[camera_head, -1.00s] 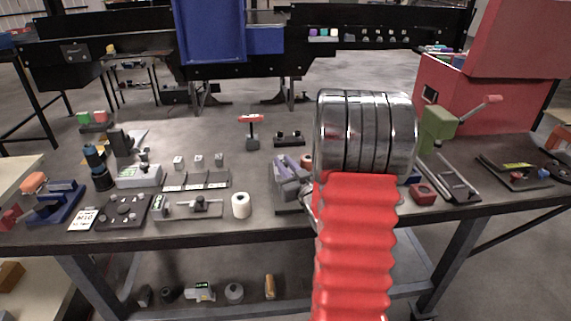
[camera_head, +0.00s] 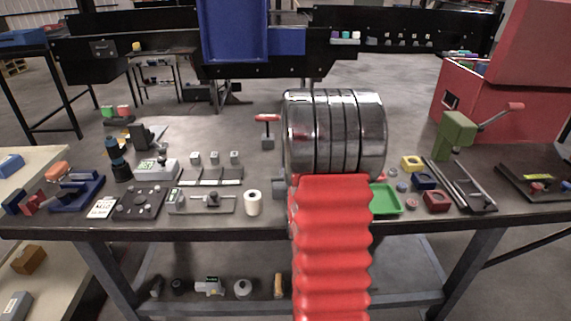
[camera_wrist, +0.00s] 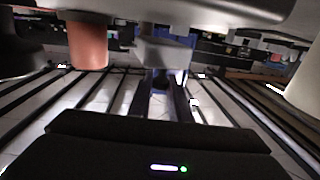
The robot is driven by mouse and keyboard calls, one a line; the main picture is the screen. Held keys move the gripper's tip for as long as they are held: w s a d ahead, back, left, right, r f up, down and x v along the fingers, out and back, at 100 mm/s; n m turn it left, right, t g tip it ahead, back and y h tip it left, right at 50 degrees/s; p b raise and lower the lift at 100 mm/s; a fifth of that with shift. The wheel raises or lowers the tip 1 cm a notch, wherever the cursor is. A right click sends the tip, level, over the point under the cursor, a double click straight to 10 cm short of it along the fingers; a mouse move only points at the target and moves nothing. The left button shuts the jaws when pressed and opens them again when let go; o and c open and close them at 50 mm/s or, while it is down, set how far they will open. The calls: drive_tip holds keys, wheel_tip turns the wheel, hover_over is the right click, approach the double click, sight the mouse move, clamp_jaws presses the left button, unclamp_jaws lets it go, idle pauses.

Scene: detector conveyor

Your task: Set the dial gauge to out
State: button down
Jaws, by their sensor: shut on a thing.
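I cannot pick out the dial gauge for certain in either view. My arm, with chrome rings and a red ribbed sleeve, reaches over the bench (camera_head: 235,222) in the head view and hides my gripper there. In the wrist view my gripper (camera_wrist: 165,68) shows only in part, above a dark housing with a white and a green light. It is shut on a small grey block-like thing (camera_wrist: 165,50), too dark and blurred to name. A salmon cylinder (camera_wrist: 87,45) stands to the left of it.
A white roll (camera_head: 253,203) and several fixtures stand to the left. A green lever press (camera_head: 457,134) stands at the right.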

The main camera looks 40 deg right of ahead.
drive_tip(key=shift+r, duration=0.1)
drive_tip(key=c, duration=1.6)
unclamp_jaws()
